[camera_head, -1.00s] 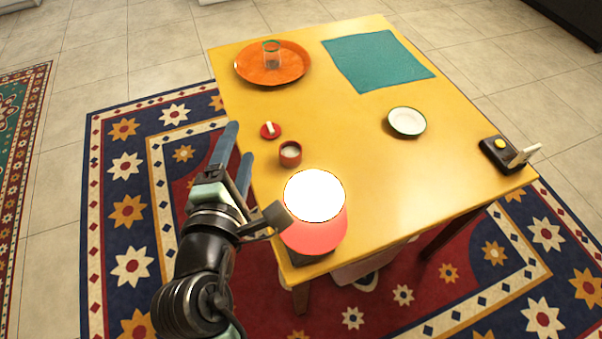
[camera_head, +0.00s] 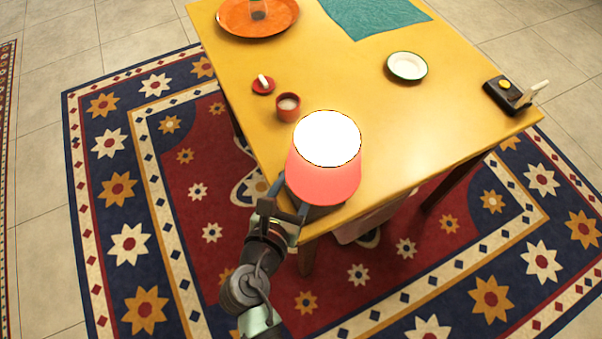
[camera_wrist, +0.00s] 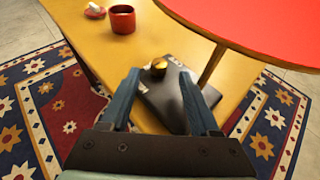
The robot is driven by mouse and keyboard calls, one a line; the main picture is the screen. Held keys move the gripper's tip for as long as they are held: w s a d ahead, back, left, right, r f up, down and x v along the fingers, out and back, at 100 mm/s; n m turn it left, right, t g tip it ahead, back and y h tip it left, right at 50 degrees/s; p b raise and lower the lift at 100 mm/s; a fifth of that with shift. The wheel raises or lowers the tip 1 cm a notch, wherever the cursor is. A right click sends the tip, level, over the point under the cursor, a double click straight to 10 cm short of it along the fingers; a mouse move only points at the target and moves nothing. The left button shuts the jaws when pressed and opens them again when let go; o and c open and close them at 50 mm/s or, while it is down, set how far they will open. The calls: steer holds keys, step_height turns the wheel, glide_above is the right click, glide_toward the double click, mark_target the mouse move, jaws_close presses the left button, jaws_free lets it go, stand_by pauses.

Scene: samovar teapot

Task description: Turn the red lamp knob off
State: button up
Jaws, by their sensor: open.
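The lamp has a red shade (camera_head: 322,178) and is lit, its top glowing white, at the table's near corner. In the wrist view the shade (camera_wrist: 262,22) fills the upper right, above a thin pole (camera_wrist: 212,62). The dark lamp base (camera_wrist: 165,98) carries a round brass knob (camera_wrist: 159,66). My gripper (camera_wrist: 159,74) is open, with one finger on each side of the knob in this view; contact cannot be told. In the head view my gripper (camera_head: 288,195) is at the table edge beside the lamp, and the knob is hidden.
A red cup (camera_head: 288,107) and a small red dish (camera_head: 263,86) stand behind the lamp on the yellow table (camera_head: 400,140). A white plate (camera_head: 407,66), a black box with a yellow button (camera_head: 506,92), an orange tray (camera_head: 235,20) and a teal cloth (camera_head: 375,14) lie farther off.

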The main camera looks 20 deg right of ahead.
steer(key=shift+x, duration=2)
jaws_close()
